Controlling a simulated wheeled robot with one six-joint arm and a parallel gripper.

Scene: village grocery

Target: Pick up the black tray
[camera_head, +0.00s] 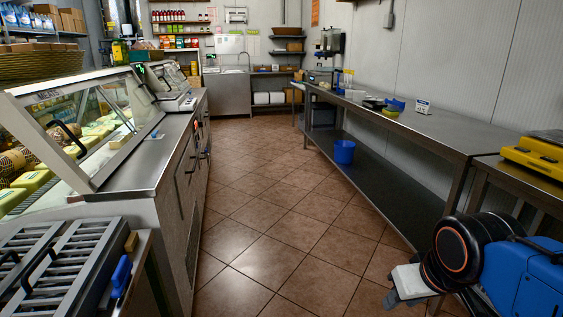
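A small dark, flat thing (373,104) lies on the long steel table at the right, among small items. It may be the black tray, but it is too small and crowded to be sure. My gripper (398,292) is at the lower right, low over the tiled floor and well apart from that table top. Its fingers are small and partly covered by its pale body, so I cannot tell whether they are open or shut. I see nothing held in it.
The long steel table (434,131) carries a green-yellow bowl (391,112) and a small white box (423,107). A blue bucket (344,152) stands on its lower shelf. A yellow device (537,156) sits nearer right. A glass cheese counter (150,165) lines the left. The tiled aisle between is clear.

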